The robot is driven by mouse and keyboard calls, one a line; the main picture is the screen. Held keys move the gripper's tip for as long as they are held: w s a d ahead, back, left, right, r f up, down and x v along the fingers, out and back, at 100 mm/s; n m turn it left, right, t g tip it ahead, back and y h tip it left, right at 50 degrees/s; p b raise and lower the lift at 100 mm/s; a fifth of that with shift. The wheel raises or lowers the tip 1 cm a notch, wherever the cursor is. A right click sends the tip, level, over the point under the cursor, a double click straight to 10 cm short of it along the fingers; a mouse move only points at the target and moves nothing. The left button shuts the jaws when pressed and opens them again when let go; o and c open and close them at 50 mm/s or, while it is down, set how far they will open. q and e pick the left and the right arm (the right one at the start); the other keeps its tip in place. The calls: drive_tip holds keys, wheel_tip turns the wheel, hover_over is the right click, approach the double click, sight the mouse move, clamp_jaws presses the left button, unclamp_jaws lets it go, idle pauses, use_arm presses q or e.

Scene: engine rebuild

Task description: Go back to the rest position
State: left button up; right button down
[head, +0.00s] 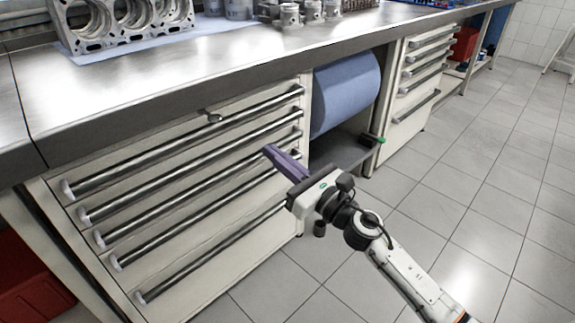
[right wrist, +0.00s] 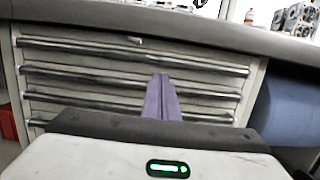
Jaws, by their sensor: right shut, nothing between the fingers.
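My right gripper (head: 270,152) is in front of the workbench's drawer cabinet, near its right end and below the counter edge. Its purple fingers point toward the drawers and are shut with nothing between them. In the right wrist view the fingers (right wrist: 162,82) lie side by side in front of the drawer handles. My left gripper is not in view.
The steel workbench (head: 200,62) carries an engine block (head: 125,22) and pistons (head: 290,15). The drawers (head: 190,165) are shut, with protruding bar handles. A blue paper roll (head: 345,92) sits in the open bay. Tiled floor (head: 480,180) is clear at right.

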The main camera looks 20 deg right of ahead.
drive_tip(key=s+d+f+m+g+h, duration=0.15)
drive_tip(key=s+f+m+h, duration=0.35)
drive_tip(key=s+f+m, duration=1.15)
drive_tip(key=s+a+f+m+g, duration=0.4)
drive_tip(key=s+m, duration=0.1)
drive_tip(key=m, duration=0.5)
drive_tip(key=s+a+f+m+g, duration=0.35)
drive_tip(key=s+m, duration=0.25)
drive_tip(key=m, duration=0.4)
use_arm(q)
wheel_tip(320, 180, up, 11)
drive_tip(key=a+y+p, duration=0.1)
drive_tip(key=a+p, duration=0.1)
drive_tip(key=p, duration=1.6)
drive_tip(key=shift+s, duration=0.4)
use_arm(e)
drive_tip(key=s+r+m+g, duration=0.1)
drive_tip(key=s+r, duration=0.2)
drive_tip(key=r, duration=0.6)
drive_tip(key=shift+d+r, duration=0.4)
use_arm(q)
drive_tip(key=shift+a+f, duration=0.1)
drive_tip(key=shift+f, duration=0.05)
use_arm(e)
drive_tip(key=shift+s+m, duration=0.1)
drive_tip(key=shift+m, duration=0.15)
